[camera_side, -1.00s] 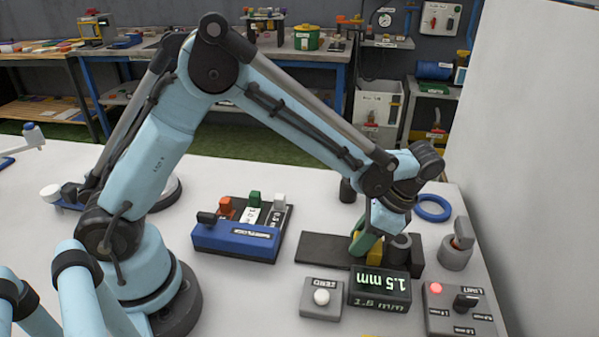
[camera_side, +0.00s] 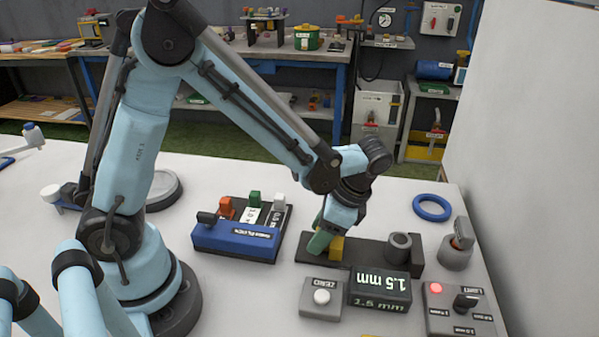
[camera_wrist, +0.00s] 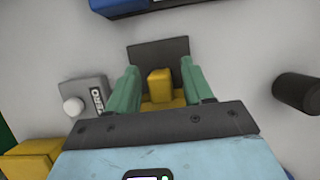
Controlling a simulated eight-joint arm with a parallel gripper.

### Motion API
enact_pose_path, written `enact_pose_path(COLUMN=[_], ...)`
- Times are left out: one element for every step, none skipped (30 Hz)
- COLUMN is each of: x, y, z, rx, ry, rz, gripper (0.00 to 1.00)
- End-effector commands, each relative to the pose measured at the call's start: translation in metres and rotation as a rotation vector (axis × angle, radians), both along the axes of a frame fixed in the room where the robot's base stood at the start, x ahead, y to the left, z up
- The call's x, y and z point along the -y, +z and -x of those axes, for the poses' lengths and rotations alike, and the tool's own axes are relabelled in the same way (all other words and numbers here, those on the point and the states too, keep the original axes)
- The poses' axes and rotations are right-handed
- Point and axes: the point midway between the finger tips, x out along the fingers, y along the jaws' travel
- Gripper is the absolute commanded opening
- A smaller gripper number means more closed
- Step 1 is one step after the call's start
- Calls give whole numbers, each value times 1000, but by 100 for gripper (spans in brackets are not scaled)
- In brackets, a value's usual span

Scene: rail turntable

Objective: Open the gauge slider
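The yellow gauge slider (camera_side: 337,248) sits on the dark rail (camera_side: 373,250), toward its left part and apart from the grey cylinder (camera_side: 400,247). My gripper (camera_side: 322,238) is down at the slider, with a green finger at its left in the side view. In the wrist view, my gripper's green fingers (camera_wrist: 160,85) stand on both sides of the slider's yellow block (camera_wrist: 159,86), with a gap showing on each side, so it looks open. The display (camera_side: 380,287) reads 1.5 mm. Contact lower down on the slider is hard to tell.
A grey ZERO button box (camera_side: 320,298) stands in front of the rail. A blue rack with coloured blocks (camera_side: 236,241) is at the left. A limit box (camera_side: 460,308) with a lit red lamp and a blue ring (camera_side: 432,207) are at the right.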

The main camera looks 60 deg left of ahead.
Motion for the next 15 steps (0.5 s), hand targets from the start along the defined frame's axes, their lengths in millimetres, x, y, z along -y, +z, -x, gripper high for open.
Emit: enact_pose_path(x=[0, 1, 1, 1, 1, 1, 2, 2, 3, 3, 4, 6, 7, 8, 9], y=[0, 0, 0, 0, 0, 1, 1, 2, 5, 7, 10, 14, 18, 22, 28], z=[0, 0, -1, -1, -1, -1, -1, -2, -2, -3, -4, -5, -6, -7, -9], rx=[0, 0, 1, 1, 1, 2, 2, 2, 2, 2, 2, 1, 1, 1, 1], ry=[-1, -1, -1, -1, -1, -2, -2, -2, -2, -2, -2, -3, -3, -3, -4], rz=[1, 1, 2, 2, 2, 3, 3, 3, 3, 3, 3, 3, 3, 3, 3], gripper=[51, 51, 51, 51, 51, 51, 51, 51, 51, 51, 51, 51, 51, 51, 51])
